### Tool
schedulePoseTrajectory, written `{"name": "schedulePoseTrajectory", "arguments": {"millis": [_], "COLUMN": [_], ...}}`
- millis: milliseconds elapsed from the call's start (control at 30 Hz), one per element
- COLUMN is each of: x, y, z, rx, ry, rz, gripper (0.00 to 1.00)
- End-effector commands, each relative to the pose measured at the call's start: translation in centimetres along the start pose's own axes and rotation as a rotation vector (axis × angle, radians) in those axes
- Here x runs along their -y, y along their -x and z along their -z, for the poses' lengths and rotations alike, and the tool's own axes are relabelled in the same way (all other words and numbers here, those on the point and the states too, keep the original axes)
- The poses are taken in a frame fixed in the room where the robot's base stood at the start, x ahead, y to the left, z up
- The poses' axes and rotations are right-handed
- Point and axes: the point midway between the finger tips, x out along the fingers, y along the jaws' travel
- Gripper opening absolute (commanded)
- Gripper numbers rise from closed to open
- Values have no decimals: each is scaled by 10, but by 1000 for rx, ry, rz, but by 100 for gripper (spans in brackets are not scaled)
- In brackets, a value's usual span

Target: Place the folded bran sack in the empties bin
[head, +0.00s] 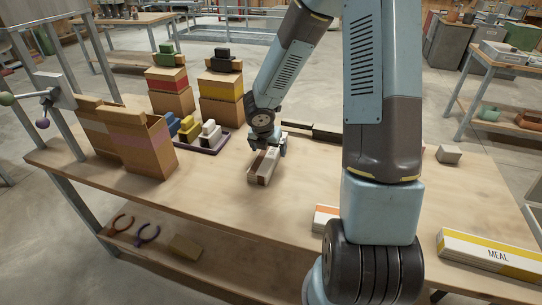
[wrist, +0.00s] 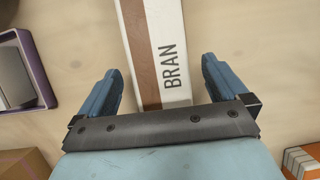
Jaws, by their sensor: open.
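The folded bran sack (head: 262,167) is a flat white bar with a brown stripe, lying on the wooden bench. In the wrist view the sack (wrist: 152,50) shows the word BRAN and runs away from me between my fingers. My gripper (wrist: 160,75) is open, with one blue finger on each side of the sack and a visible gap on both sides. In the head view my gripper (head: 268,146) is low over the sack's far end. I cannot tell which container is the empties bin; no label for it is readable.
Open cardboard boxes (head: 148,148) stand at the bench's left. A purple tray (head: 213,150) with coloured pieces is left of my gripper. Stacked boxes (head: 170,100) stand behind. A MEAL sack (head: 488,254) lies front right. Bare wood lies in front of the bran sack.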

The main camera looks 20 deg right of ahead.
Motion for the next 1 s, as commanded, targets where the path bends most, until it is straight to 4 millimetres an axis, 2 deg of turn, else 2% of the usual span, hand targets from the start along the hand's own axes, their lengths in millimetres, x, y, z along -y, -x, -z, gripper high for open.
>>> {"name": "schedulePoseTrajectory", "arguments": {"millis": [233, 600, 1000], "x": [-1, -1, 0], "y": [-24, -29, -29], "z": [-1, -1, -1], "rx": [0, 1, 1], "ry": [-1, -1, -1], "rz": [1, 0, 0], "gripper": [100, 100, 63]}}
